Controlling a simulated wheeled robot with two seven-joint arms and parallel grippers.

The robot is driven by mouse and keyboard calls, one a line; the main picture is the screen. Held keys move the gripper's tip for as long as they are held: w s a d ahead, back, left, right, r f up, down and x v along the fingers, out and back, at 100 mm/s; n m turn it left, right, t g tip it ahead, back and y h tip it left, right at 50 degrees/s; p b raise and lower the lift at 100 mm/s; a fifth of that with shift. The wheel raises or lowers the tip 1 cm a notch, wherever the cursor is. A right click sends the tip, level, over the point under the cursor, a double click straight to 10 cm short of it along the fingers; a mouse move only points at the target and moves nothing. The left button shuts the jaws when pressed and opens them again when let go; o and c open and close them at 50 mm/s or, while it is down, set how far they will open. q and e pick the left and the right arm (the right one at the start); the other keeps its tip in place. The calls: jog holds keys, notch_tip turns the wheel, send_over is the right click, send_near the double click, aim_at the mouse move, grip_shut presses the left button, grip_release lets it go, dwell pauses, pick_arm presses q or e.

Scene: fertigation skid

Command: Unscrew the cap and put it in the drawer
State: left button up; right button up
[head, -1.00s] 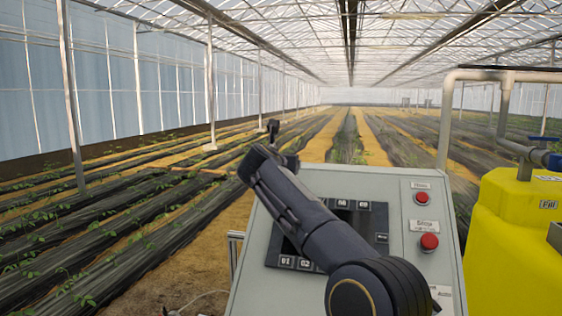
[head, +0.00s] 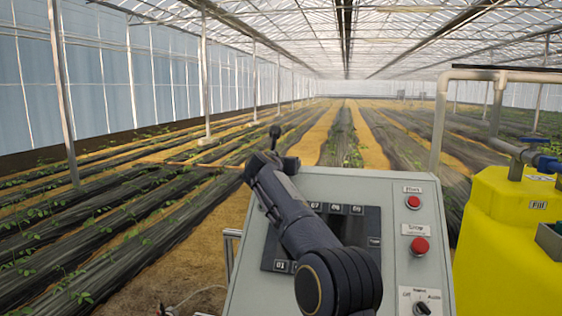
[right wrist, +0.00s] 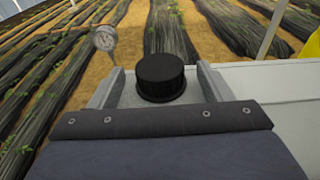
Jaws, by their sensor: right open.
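A black round cap (right wrist: 160,76) with a ridged side stands upright in the right wrist view. My right gripper (right wrist: 158,84) is open, one pale finger on each side of the cap. A gap shows beside the cap, and I cannot tell whether either finger touches it. In the head view my right gripper (head: 272,160) is small and dark, at the far upper left edge of the control cabinet, and the cap cannot be made out there. I see no drawer that I can identify. My left gripper is not in view.
The grey control cabinet (head: 393,255) has red buttons (head: 419,245) and a numbered dark panel (head: 357,211). A yellow tank (head: 500,255) and metal pipe (head: 441,120) stand right. A round gauge-like disc (right wrist: 104,38) rises left of the cap. Crop rows lie beyond.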

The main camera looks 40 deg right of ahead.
jog(key=shift+c, duration=0.4)
jog(key=c, duration=1)
jog(key=shift+s+d+r+n+t+y+p, duration=0.15)
jog(key=shift+n+t+y+p, duration=0.15)
jog(key=shift+n+t+y, duration=0.15)
jog(key=shift+s+d+f+n+t+y+p, duration=0.15)
jog(key=shift+n+t+y+p, duration=0.15)
jog(key=shift+n+t+y, duration=0.15)
jog(key=shift+f+n+t+y, duration=0.1)
jog(key=shift+n+t+y, duration=0.2)
jog(key=shift+w+a+n+t+y, duration=0.1)
jog(key=shift+n+t+y, duration=0.2)
jog(key=shift+s+d+n+t+y, duration=0.2)
jog(key=shift+n+t+y, duration=0.1)
jog(key=shift+n+y, duration=0.2)
jog(key=shift+s+d+n+t+y, duration=0.1)
jog(key=shift+d+n+t+y, duration=0.1)
jog(key=shift+n+t+y, duration=0.3)
jog(key=shift+w+f+y, duration=0.1)
jog(key=shift+w+y, duration=0.05)
jog(key=shift+y, duration=0.25)
jog(key=shift+n+y, duration=0.3)
jog(key=shift+y, duration=0.1)
